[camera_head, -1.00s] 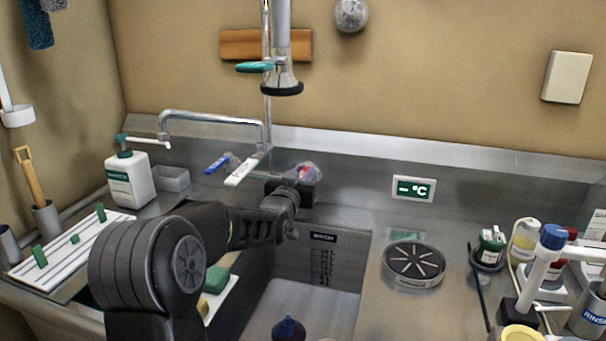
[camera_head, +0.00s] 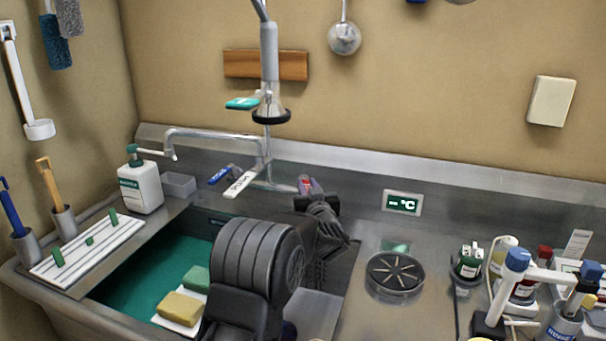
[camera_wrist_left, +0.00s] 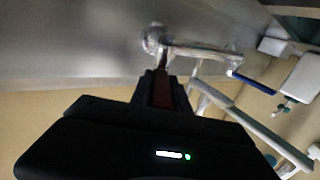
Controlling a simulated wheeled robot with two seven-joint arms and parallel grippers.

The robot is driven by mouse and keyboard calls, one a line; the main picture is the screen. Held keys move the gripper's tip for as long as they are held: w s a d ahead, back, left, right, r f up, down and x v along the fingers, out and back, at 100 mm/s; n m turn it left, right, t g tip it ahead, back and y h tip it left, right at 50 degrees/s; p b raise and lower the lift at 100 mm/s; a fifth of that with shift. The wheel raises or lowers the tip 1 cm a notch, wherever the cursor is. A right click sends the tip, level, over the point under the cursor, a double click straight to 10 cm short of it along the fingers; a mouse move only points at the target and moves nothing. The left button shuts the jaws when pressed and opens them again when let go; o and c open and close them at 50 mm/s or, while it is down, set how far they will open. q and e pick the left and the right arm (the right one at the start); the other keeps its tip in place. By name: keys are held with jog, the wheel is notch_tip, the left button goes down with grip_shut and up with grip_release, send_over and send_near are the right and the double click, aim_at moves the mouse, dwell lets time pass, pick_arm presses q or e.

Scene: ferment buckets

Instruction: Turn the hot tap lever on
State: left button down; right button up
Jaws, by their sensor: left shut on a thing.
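The hot tap lever (camera_head: 305,181) shows only as a small red end behind the sink, above my left gripper (camera_head: 316,198). The gripper hides the rest of it. In the left wrist view, a dark red piece of the hot tap lever (camera_wrist_left: 162,92) lies between the fingers of my left gripper (camera_wrist_left: 162,80), which are shut on it. The chrome tap body (camera_wrist_left: 155,40) is just beyond the fingertips. The blue-ended cold lever (camera_head: 220,174) and a white labelled lever (camera_head: 241,183) are to the left, apart from the gripper. My right gripper is not in view.
The chrome spout (camera_head: 210,134) and hanging spray head (camera_head: 270,110) are left of and above my gripper. A round drain-like disc (camera_head: 395,274) and several bottles stand at the right. The left basin (camera_head: 140,265) holds green liquid; a soap bottle (camera_head: 140,185) stands behind it.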

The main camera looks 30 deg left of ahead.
pick_arm(q)
jog(key=n+g+y+p, duration=0.1)
jog(key=w+d+n+g+y+p, duration=0.1)
jog(key=g, duration=0.1)
jog(key=shift+r+n+p, duration=0.2)
jog(key=shift+n+p, duration=0.1)
jog(key=shift+p, duration=0.05)
jog(key=shift+w+d+f+n+g+y+p, duration=0.1)
jog(key=shift+w+n+g+y+p, duration=0.15)
jog(key=shift+n+g+y, duration=0.4)
jog(key=shift+w+f+n+g+y+p, duration=0.15)
jog(key=shift+n+g+y+p, duration=0.15)
jog(key=shift+g, duration=0.55)
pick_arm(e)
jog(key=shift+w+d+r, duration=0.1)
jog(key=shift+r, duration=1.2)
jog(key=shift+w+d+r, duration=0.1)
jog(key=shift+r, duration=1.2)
pick_arm(q)
jog(key=shift+r, duration=0.1)
jog(key=c, duration=1.2)
grip_release()
jog(key=shift+c, duration=0.2)
jog(key=b+v, duration=0.1)
jog(key=v, duration=0.7)
jog(key=shift+b, duration=0.35)
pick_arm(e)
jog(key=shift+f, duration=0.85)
